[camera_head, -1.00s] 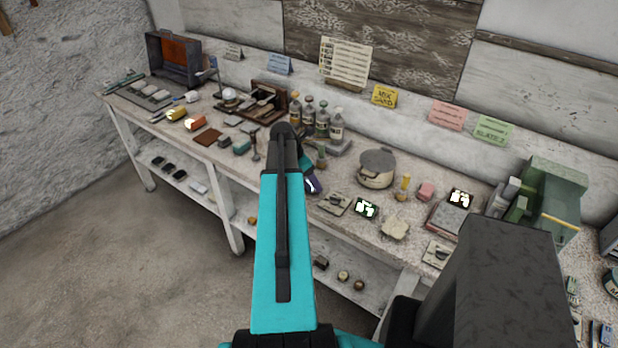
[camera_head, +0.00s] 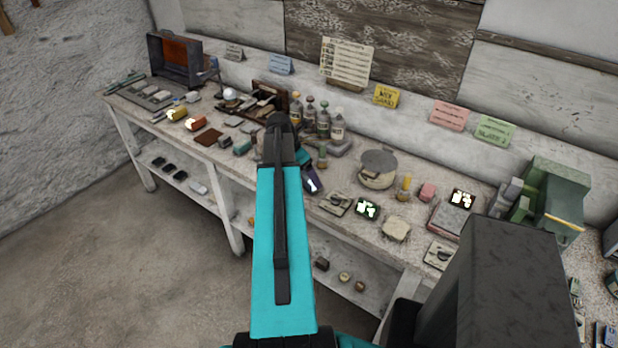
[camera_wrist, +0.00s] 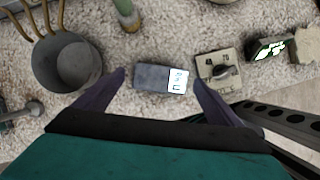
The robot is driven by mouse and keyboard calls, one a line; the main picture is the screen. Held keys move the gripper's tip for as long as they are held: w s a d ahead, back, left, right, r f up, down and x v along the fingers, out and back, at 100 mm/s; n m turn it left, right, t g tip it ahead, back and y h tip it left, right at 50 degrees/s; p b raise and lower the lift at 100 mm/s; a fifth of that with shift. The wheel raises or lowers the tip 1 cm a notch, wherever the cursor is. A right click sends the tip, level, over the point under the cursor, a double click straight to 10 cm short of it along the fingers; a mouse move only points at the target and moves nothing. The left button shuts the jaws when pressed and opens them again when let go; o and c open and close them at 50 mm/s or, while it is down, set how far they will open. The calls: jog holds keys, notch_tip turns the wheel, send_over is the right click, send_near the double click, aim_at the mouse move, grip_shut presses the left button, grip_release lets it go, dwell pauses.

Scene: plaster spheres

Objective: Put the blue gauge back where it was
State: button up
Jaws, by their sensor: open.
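The blue gauge (camera_wrist: 150,76) is a small blue-grey block with a lit white display at its right end. In the wrist view it lies on the speckled bench top between the two dark purple fingers of my gripper (camera_wrist: 160,77). The fingers are spread, with a gap visible on each side of it. In the head view my gripper is mostly hidden behind my own arm. A purple part with a white patch (camera_head: 313,184) shows beside the arm there; I cannot tell finger from gauge.
A metal cup (camera_wrist: 68,65) with rods stands left of the gauge. A dial plate (camera_wrist: 220,68) is close on the right, with a green-lit device (camera_head: 367,209) beyond. Bottles (camera_head: 323,121) stand behind, and a lidded round pot (camera_head: 376,180) is farther right.

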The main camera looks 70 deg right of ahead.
jog(key=b+v, duration=0.1)
jog(key=v, duration=0.7)
jog(key=shift+r+b, duration=0.3)
jog(key=shift+b, duration=0.1)
jog(key=shift+w, duration=0.1)
dwell(0.4)
jog(key=w+a+f+m+y, duration=0.1)
jog(key=w+a+f+m, duration=0.1)
jog(key=w+a+f, duration=1.1)
jog(key=w+a+f+m+y, duration=0.1)
jog(key=w+a+f, duration=0.1)
jog(key=a+f, duration=0.65)
jog(key=w+a+f+m+y, duration=0.1)
jog(key=w+a+f, duration=0.1)
jog(key=a+f, duration=0.65)
jog(key=s+a+f+m+g, duration=0.1)
jog(key=a+f, duration=0.2)
jog(key=a, duration=0.6)
jog(key=s+a+f+m, duration=0.2)
jog(key=a+f, duration=0.2)
jog(key=a, duration=0.5)
jog(key=s+a+f+m+g, duration=0.1)
jog(key=s+a+f+m, duration=0.2)
jog(key=s+a+f, duration=0.4)
jog(key=s+a, duration=0.5)
jog(key=a, duration=0.2)
jog(key=shift+s+a+f+m+g+y, duration=0.2)
jog(key=shift+s+m+g+y, duration=0.1)
jog(key=shift+g, duration=0.1)
